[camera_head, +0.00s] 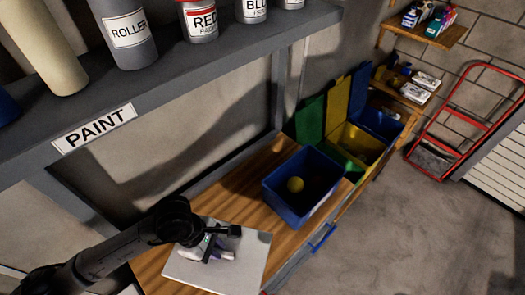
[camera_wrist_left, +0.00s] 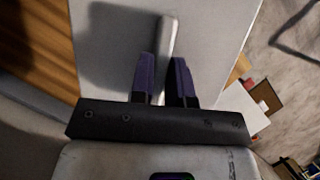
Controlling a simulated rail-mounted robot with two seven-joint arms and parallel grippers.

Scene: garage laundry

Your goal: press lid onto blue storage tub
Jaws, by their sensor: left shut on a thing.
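The blue storage tub (camera_head: 272,190) stands open on the wooden counter (camera_head: 235,193). A yellow ball (camera_head: 295,184) and a dark reddish item (camera_head: 317,182) lie inside it. The lid is a flat light grey panel (camera_head: 253,262) to the near left of the tub, apart from it. My left gripper (camera_head: 212,250) is over the lid, shut on its raised bar handle. In the left wrist view the handle (camera_wrist_left: 168,36) runs between the two fingers (camera_wrist_left: 164,78). I cannot tell whether the lid rests on the counter or hangs just above it. My right gripper is not in view.
A grey shelf (camera_head: 190,80) labelled PAINT, with several cans and bottles, overhangs the left. Green, yellow and blue bins (camera_head: 358,140) with raised lids stand beyond the tub. The floor at right is clear.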

